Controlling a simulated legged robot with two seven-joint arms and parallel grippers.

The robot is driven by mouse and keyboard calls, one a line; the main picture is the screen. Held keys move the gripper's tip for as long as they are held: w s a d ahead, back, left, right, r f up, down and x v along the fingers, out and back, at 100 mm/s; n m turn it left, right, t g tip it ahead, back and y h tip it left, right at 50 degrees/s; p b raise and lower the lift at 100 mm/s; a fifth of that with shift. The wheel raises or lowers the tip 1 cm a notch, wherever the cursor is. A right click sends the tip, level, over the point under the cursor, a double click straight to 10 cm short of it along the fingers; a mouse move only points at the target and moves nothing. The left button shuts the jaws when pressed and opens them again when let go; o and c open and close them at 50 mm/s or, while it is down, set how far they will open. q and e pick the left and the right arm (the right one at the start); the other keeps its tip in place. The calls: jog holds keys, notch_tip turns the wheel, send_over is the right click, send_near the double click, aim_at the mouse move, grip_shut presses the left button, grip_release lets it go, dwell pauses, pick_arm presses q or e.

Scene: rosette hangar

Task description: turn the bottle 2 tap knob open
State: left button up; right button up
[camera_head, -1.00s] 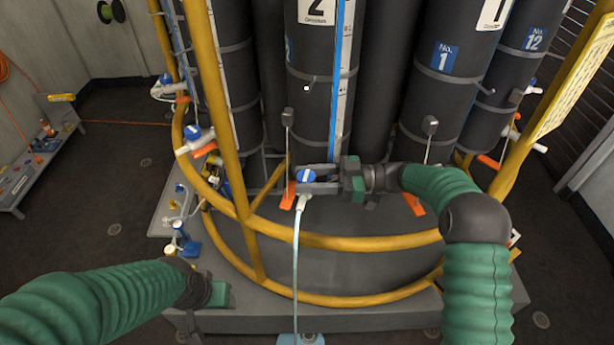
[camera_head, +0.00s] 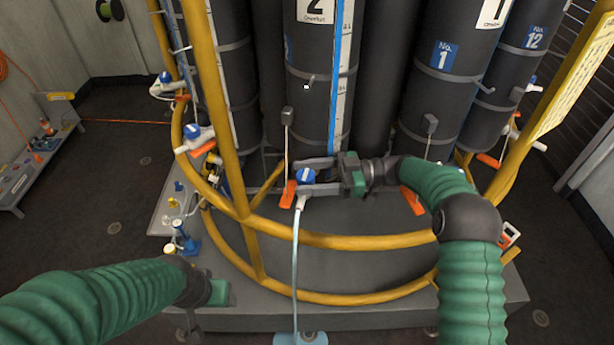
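The bottle 2 tap knob (camera_head: 306,176) is a small blue cap with a white mark, low in front of the dark bottle marked 2 (camera_head: 308,110). An orange tag or lever (camera_head: 288,194) is just left of it, and a pale hose (camera_head: 296,260) runs down from the tap. My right gripper (camera_head: 308,175) reaches in from the right, its two grey fingers apart above and below the knob. A gap seems to show between fingers and knob; contact is unclear. My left gripper (camera_head: 210,297) is low at the left, away from the taps; its fingers are unclear.
A yellow rail (camera_head: 340,241) curves in front of the bottles, below my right gripper. Another blue-knobbed tap (camera_head: 192,132) is to the left. Bottle 1 (camera_head: 436,85) stands to the right. A bench (camera_head: 40,160) with small items is at the far left.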

aim_at(307, 176)
jog(key=shift+r, duration=0.1)
jog(key=r, duration=0.3)
jog(key=shift+s+r, duration=0.15)
jog(key=shift+s, duration=0.15)
jog(key=s+r+b, duration=0.1)
jog(key=s, duration=1.4)
jog(key=shift+s+a+r, duration=0.15)
jog(key=shift+s+r, duration=0.05)
